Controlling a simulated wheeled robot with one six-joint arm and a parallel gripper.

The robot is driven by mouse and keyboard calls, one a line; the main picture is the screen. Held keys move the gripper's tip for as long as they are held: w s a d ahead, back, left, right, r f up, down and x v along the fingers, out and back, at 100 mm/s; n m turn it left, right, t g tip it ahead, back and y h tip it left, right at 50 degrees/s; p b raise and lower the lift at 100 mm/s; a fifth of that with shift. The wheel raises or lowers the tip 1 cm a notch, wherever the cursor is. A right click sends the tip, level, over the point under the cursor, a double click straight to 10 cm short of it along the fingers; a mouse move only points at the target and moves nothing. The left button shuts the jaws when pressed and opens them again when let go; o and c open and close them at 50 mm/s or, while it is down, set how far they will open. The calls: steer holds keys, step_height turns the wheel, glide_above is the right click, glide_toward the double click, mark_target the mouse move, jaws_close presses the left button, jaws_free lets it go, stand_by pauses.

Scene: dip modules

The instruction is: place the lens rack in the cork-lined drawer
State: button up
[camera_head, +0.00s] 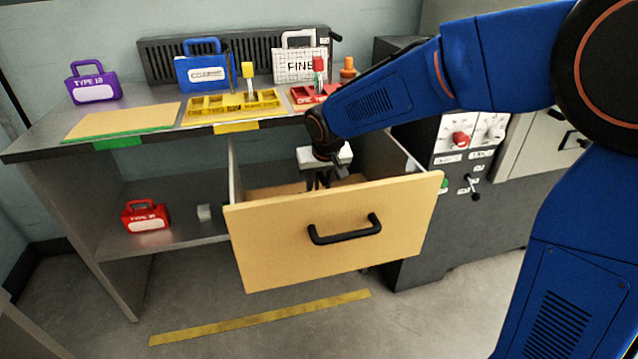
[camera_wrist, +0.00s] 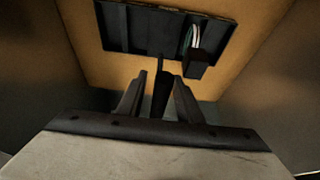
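The cork-lined drawer (camera_head: 335,235) is pulled open, its tan front facing me. My gripper (camera_head: 318,183) reaches down into it behind the front. In the wrist view a dark rack with compartments, which looks like the lens rack (camera_wrist: 140,30), lies on the tan cork floor (camera_wrist: 95,68). One compartment holds something thin with pale edges (camera_wrist: 193,36). My fingers (camera_wrist: 160,78) are apart, short of the rack in that view. A thin dark upright piece shows between them; I cannot tell what it belongs to. The drawer front hides the rack in the head view.
The bench top above the drawer holds a yellow tray (camera_head: 232,106), a red tray (camera_head: 302,95), a green-edged board (camera_head: 125,120) and several tagged padlock shapes. A red padlock shape (camera_head: 146,216) sits on the lower shelf. Dark drawer walls stand close around my gripper.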

steer(key=v, duration=1.2)
steer(key=shift+s, duration=0.1)
steer(key=shift+d+r, duration=0.15)
steer(key=shift+d, duration=0.05)
steer(key=w+d+r+t, duration=0.15)
steer(key=d+r, duration=0.25)
steer(key=d, duration=0.4)
steer(key=d+r+t, duration=0.2)
steer(key=d+r, duration=0.1)
steer(key=d, duration=0.4)
steer(key=s+d+r+h, duration=0.1)
steer(key=s+d+r, duration=0.1)
steer(key=s+d, duration=0.55)
steer(key=s+d+f+m+g, duration=0.1)
steer(key=s+d+f, duration=0.2)
steer(key=s+f, duration=0.4)
steer(key=s+d+f+m+g, duration=0.2)
steer(key=s+f, duration=0.5)
steer(key=s, duration=0.8)
steer(key=shift+s+d+f, duration=0.3)
steer(key=shift+d, duration=0.35)
